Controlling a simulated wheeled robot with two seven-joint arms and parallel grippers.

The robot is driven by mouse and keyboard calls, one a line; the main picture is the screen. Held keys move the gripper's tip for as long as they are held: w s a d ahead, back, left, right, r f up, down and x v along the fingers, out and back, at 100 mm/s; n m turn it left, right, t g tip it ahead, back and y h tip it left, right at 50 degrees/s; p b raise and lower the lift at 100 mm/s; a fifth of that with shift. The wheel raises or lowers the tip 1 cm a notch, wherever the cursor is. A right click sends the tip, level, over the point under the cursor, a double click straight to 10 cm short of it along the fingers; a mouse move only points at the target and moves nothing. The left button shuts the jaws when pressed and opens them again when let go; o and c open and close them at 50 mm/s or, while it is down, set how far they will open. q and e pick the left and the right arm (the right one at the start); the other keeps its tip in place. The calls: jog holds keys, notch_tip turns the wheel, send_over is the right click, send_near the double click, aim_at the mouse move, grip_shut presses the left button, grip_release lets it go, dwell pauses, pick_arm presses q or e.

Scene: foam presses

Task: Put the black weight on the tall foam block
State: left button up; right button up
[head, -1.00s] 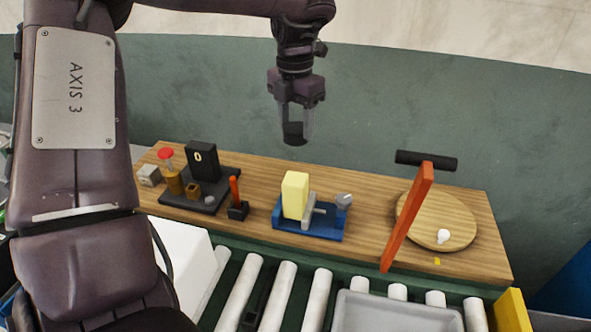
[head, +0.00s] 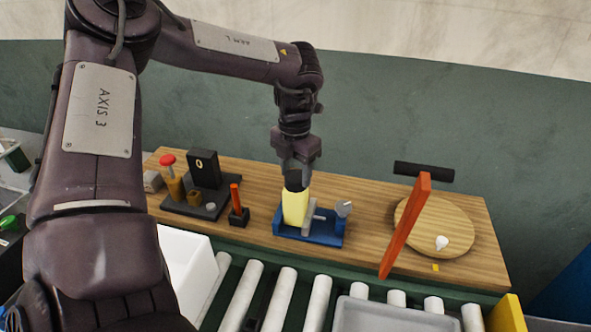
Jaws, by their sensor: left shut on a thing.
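My left gripper (head: 296,178) is shut on the black weight (head: 294,186) and points down. The weight is a small dark piece, largely hidden between the fingers. It is at the top of the tall pale-yellow foam block (head: 295,208). I cannot tell whether the weight touches the block's top or hangs just above it. The block stands upright in a blue press (head: 325,237) with a grey clamp part beside it. My right gripper is not in view.
All stands on a wooden board (head: 370,210). To the left are a dark stand (head: 205,205) with a "0" display and an orange-handled tool (head: 236,195). To the right, a leaning red-orange bar (head: 405,228) with a black crossbar rises before a round wooden disc (head: 460,230). White rollers run in front.

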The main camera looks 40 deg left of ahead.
aim_at(295, 176)
pick_arm(q)
jog(key=shift+f, duration=0.1)
jog(key=o, duration=1.4)
notch_tip(295, 176, up, 12)
jog(key=shift+r+b, duration=0.2)
jog(key=shift+b, duration=0.45)
